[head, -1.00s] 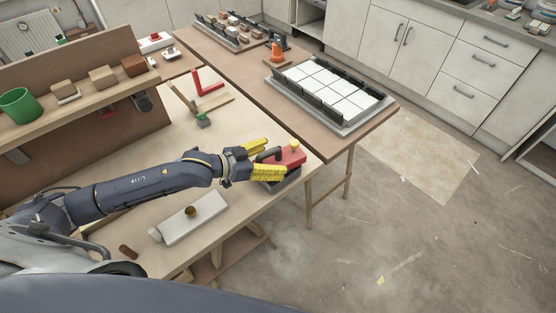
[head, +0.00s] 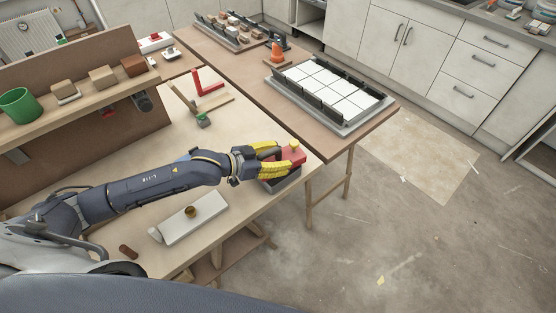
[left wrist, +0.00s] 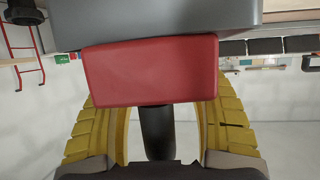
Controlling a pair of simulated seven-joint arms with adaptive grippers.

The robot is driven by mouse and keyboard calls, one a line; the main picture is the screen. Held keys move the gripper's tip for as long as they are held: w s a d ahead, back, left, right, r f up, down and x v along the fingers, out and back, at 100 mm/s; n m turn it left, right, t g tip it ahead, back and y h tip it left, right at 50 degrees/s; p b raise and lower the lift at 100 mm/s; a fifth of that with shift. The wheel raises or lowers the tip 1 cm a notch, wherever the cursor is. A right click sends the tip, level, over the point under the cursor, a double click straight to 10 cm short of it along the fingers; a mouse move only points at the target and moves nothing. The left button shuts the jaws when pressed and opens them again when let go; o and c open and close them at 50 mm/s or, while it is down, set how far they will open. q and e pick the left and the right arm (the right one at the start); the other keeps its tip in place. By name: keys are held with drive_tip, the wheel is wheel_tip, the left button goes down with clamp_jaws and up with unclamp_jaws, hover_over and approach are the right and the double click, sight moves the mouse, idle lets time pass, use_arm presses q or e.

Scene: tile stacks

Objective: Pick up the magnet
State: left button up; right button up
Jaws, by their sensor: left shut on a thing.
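The magnet (head: 293,156) is a red block with a yellow knob on a grey base, near the right edge of the wooden bench. My left gripper (head: 277,161) reaches it from the left, its yellow fingers shut on it. In the left wrist view, the red body (left wrist: 152,72) fills the middle, with a dark handle (left wrist: 157,132) between the fingers and the grey base across the top. The fingers hide part of the magnet in the head view. I cannot tell whether its base is touching the bench. My right gripper is not in view.
A pale block with a brass knob (head: 191,221) lies on the bench below my left arm. A raised shelf holds a green cup (head: 20,105). A tile tray (head: 357,124) stands on the farther table.

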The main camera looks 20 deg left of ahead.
use_arm(q)
drive_tip(key=c, duration=0.4)
drive_tip(key=shift+r, duration=0.15)
drive_tip(key=shift+c, duration=0.4)
drive_tip(key=shift+r, duration=0.1)
